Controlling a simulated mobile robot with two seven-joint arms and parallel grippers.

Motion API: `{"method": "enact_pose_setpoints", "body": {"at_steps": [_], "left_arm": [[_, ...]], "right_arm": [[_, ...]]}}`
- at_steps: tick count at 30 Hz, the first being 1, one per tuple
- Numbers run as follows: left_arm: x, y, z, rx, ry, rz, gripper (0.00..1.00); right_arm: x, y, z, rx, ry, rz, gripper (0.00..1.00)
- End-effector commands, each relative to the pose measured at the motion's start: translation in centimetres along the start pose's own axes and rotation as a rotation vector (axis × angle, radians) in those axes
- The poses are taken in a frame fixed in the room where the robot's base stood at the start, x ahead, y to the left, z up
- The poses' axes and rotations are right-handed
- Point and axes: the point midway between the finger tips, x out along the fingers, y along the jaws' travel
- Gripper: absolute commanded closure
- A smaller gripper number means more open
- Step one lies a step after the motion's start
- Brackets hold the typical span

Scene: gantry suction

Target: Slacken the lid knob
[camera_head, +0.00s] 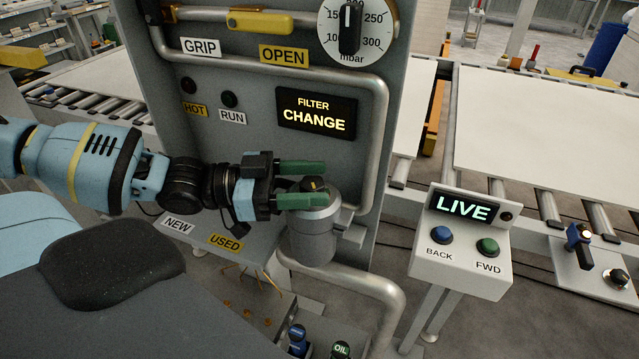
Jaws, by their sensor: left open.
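The lid knob (313,184), small and dark with a yellow mark, sits on top of a grey filter canister (312,238) mounted on the panel's front. My left gripper (318,183) comes in from the left with two green fingers, one on the far side of the knob and one on the near side. The fingers are apart. I cannot tell whether either touches the knob. The near finger hides part of the lid. My right gripper is out of view.
The grey panel (230,130) behind carries a dial (357,28), a lit FILTER CHANGE display (316,115) and a bent pipe (381,130). A shelf labelled NEW and USED is below my arm. A LIVE control box (462,245) stands at the right, before roller conveyors.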

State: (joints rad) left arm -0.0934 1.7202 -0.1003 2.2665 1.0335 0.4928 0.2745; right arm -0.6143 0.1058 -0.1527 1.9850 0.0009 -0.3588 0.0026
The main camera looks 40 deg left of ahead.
Motion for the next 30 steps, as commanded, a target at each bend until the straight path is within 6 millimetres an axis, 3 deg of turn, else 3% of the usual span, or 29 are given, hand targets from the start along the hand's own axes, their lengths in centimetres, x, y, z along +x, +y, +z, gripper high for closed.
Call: {"method": "enact_pose_setpoints", "body": {"at_steps": [13, 23, 30], "left_arm": [[0.60, 0.08, -0.20, 0.002, 0.001, 0.002, 0.44], [0.58, 0.07, -0.17, 0.002, 0.001, 0.001, 0.86], [0.53, 0.02, -0.22, 0.003, 0.003, -0.007, 0.87]], "right_arm": [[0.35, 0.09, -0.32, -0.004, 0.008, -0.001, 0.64], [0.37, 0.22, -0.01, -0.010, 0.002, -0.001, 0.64], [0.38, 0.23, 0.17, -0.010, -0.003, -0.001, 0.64]]}}
